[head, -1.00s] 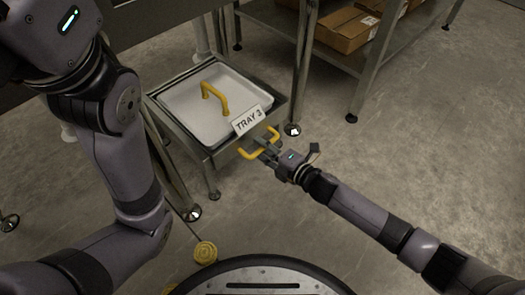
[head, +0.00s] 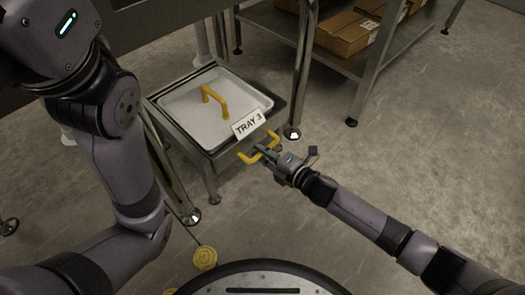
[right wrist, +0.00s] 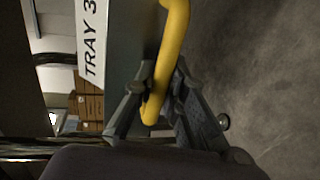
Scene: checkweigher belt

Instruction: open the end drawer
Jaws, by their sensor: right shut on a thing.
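The end drawer (head: 222,157) is a low metal one with a white "TRAY 3" label (head: 248,123) on its front edge. The drawer's yellow front pull (head: 246,157) sticks out below the label. My right gripper (head: 265,153) is shut on this pull. In the right wrist view the two fingers (right wrist: 160,100) close around the yellow bar (right wrist: 176,40). My left arm shows at the left, but its gripper is out of view.
A metal leg (head: 303,75) stands just right of the drawer. A shelf with cardboard boxes (head: 345,35) is behind it. A yellow round object (head: 205,258) is on the floor in front. The floor (head: 420,150) to the right is clear.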

